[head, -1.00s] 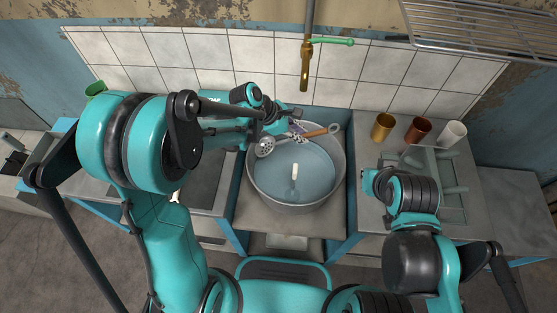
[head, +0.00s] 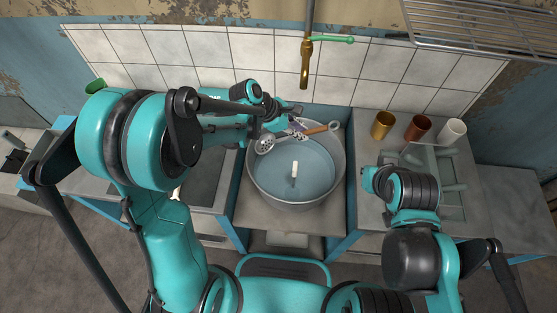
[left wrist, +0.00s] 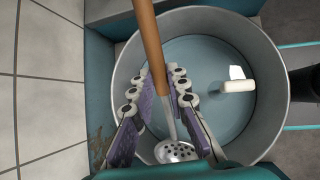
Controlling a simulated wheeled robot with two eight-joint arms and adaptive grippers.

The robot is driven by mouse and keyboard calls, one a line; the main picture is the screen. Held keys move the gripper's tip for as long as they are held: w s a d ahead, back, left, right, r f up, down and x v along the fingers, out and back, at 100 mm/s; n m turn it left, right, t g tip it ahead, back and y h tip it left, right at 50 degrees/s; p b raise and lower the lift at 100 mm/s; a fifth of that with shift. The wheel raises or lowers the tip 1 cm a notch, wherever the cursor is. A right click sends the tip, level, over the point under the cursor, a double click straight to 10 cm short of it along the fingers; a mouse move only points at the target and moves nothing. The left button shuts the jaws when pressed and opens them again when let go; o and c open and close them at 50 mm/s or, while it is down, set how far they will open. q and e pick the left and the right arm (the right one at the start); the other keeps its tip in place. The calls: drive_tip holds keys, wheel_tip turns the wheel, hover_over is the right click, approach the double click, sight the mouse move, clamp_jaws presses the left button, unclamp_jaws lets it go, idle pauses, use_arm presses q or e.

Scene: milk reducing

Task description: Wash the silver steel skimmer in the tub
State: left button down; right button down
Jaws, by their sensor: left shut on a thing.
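The silver skimmer shows its perforated bowl (head: 265,144) over the left rim area of the tub and its wooden handle (head: 316,133) reaching right, near the back rim. My left gripper (head: 295,128) is shut on the skimmer at the shaft near the handle. In the left wrist view the skimmer handle (left wrist: 150,45) runs between the purple fingers of my left gripper (left wrist: 165,110), with the bowl (left wrist: 176,152) below. The grey round tub (head: 297,207) holds bluish water. My right gripper (head: 370,182) is at the right of the tub; its fingers are not clear.
A white object (head: 294,168) is in the tub's water. A brass faucet (head: 305,65) hangs behind the tub. A gold cup (head: 382,125), a brown cup (head: 418,128) and a white cup (head: 451,131) stand at right near a rack (head: 455,200).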

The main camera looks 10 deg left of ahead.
use_arm(q)
drive_tip(key=s+r+p, duration=0.3)
drive_tip(key=s+r, duration=0.1)
drive_tip(key=s, duration=0.2)
idle(0.5)
